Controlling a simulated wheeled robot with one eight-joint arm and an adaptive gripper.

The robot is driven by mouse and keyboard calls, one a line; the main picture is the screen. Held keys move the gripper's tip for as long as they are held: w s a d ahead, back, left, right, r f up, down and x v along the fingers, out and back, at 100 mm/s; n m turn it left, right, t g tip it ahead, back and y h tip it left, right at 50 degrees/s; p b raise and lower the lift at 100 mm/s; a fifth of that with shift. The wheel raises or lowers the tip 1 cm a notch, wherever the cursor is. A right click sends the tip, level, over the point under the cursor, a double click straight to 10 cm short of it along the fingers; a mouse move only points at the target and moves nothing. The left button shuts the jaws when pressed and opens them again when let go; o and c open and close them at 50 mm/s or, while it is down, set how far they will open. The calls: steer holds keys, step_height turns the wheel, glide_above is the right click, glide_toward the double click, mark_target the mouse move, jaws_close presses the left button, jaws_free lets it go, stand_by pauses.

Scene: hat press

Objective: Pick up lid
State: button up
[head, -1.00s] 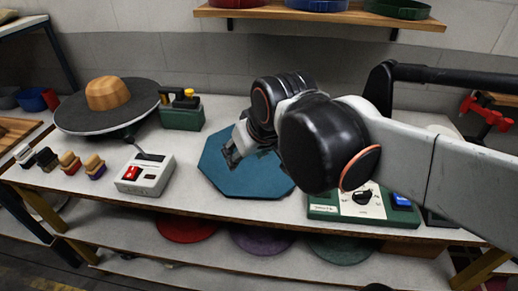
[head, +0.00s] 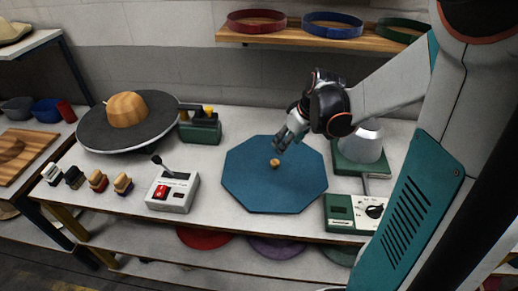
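A flat blue octagonal piece (head: 250,187) lies on the workbench. A small round wooden knob (head: 275,162) shows near its middle, and this looks like the lid. My gripper (head: 281,146) points down and left, with its fingertips just above and slightly right of the knob. I see no clear contact between them. The fingers are small and overlap in this view, so their opening is unclear. Nothing visible hangs from them.
A grey disc with a wooden hat block (head: 128,108) stands at the left. A white control box (head: 172,191) with a red switch sits left of the octagon. A green machine (head: 358,165) stands close on the right. Brushes (head: 97,181) line the front-left edge.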

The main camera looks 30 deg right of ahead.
steer(key=b, duration=0.2)
glide_toward(275, 162)
step_height(275, 162, down, 2)
steer(key=shift+w+b+x, duration=0.2)
steer(key=shift+b+x, duration=0.55)
steer(key=shift+x, duration=0.95)
steer(key=shift+w+b+x, duration=0.15)
steer(key=shift+b+x, duration=0.55)
steer(key=shift+x, duration=1.05)
steer(key=shift+r, duration=0.2)
jaws_close()
